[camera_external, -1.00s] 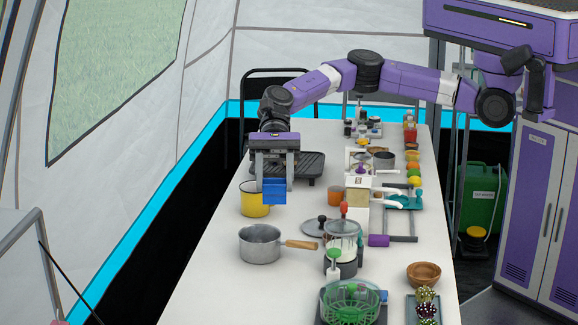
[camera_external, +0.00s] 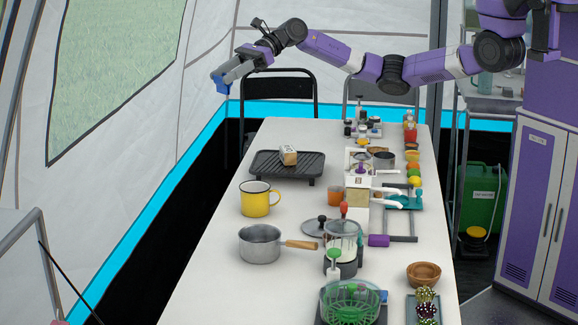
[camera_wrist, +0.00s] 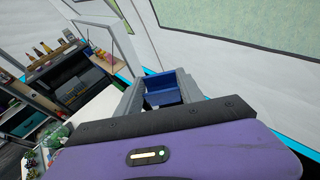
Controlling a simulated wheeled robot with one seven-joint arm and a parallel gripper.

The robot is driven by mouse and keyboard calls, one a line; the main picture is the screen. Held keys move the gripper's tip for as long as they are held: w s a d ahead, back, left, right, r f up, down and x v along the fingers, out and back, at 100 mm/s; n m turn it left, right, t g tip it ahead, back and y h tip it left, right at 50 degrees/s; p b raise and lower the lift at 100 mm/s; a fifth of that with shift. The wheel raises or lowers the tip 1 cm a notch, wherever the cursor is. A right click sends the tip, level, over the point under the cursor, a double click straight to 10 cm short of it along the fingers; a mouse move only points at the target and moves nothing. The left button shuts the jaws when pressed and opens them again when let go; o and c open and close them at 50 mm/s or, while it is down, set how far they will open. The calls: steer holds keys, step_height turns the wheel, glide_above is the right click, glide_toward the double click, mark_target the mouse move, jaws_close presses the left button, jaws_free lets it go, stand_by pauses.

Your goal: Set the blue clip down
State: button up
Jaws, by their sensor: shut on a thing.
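The blue clip (camera_external: 222,85) is a small, box-like blue piece held between the jaws of my gripper (camera_external: 229,75). In the external view it is high up at the upper left, away from the table and left of its far end. My gripper is tilted, with its jaws pointing left and down. In the wrist view the blue clip (camera_wrist: 163,91) sits between the two grey fingers of my gripper (camera_wrist: 160,96), with its open, hollow side partly showing. Nothing is directly under the clip that I can make out.
The white table (camera_external: 215,258) holds a black grill pan (camera_external: 262,168) with a small box (camera_external: 288,155) on it, a yellow mug (camera_external: 255,201), a saucepan (camera_external: 258,245) and a glass jar (camera_external: 341,240). Black chairs (camera_external: 279,92) stand behind. The table's left front is clear.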

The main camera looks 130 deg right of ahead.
steer(key=s+d+f+m+g+h+p, duration=0.1)
steer(key=s+d+f+m+h+p, duration=0.2)
steer(key=s+d, duration=0.55)
steer(key=s+d+f+m+g+h, duration=0.1)
steer(key=s+d+f+m+h, duration=0.3)
steer(key=s+d, duration=0.5)
steer(key=s+d+f+m+g+h+p, duration=0.1)
steer(key=s+d+f+m+g+h, duration=0.15)
steer(key=s, duration=0.55)
steer(key=s+d+f+m+g+h, duration=0.2)
steer(key=s+d+f, duration=0.1)
steer(key=s, duration=0.5)
steer(key=s+d+f+m+g+h+p, duration=0.1)
steer(key=s+d+f+m+g+h, duration=0.1)
steer(key=s, duration=0.6)
steer(key=shift+m, duration=0.25)
step_height(320, 180, down, 16)
steer(key=shift+s+d+r+b, duration=0.1)
steer(key=shift+r+b, duration=0.15)
steer(key=shift+b, duration=0.9)
steer(key=shift+f+b, duration=0.8)
steer(key=shift+f, duration=1.3)
steer(key=shift+f, duration=0.5)
steer(key=shift+f+b, duration=0.15)
steer(key=shift+b, duration=0.2)
steer(key=o, duration=1.3)
